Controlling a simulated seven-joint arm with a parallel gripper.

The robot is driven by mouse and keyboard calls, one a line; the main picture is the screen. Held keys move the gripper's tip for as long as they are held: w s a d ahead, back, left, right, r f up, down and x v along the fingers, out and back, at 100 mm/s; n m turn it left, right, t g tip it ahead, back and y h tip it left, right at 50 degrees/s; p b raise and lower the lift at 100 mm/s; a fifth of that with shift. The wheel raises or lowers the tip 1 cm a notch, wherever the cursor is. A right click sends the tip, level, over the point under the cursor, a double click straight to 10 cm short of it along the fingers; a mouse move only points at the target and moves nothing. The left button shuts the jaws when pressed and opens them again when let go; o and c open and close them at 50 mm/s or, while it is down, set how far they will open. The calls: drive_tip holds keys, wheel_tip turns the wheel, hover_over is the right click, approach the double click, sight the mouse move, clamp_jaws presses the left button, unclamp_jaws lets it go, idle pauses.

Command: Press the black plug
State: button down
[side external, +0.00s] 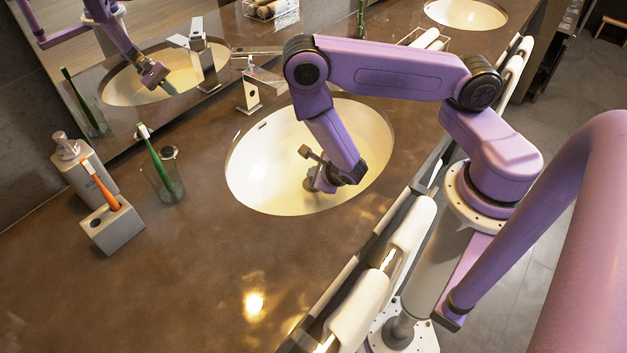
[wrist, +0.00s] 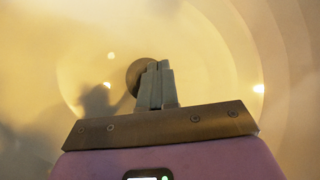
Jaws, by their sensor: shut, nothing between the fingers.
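The plug (wrist: 134,76) is a dark round disc at the bottom of the cream basin in the wrist view. My gripper's fingers (wrist: 155,70) are together and empty, and they cover the plug's right part. I cannot tell whether the fingertips touch the plug or hover above it. In the side external view my gripper (side external: 313,182) points down inside the near basin (side external: 258,170), low over its floor. The plug is not visible there, hidden by my gripper and wrist.
A faucet (side external: 250,92) stands behind the basin. To the left are a soap dispenser (side external: 80,170), a holder (side external: 112,226) with an orange toothbrush, and a glass (side external: 166,185) with a green toothbrush. The basin rim surrounds my gripper. The counter's front left is clear.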

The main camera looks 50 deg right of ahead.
drive_tip(key=shift+f, duration=0.25)
drive_tip(key=shift+f, duration=0.4)
idle(0.7)
drive_tip(key=shift+r, duration=0.85)
drive_tip(key=shift+r, duration=2.5)
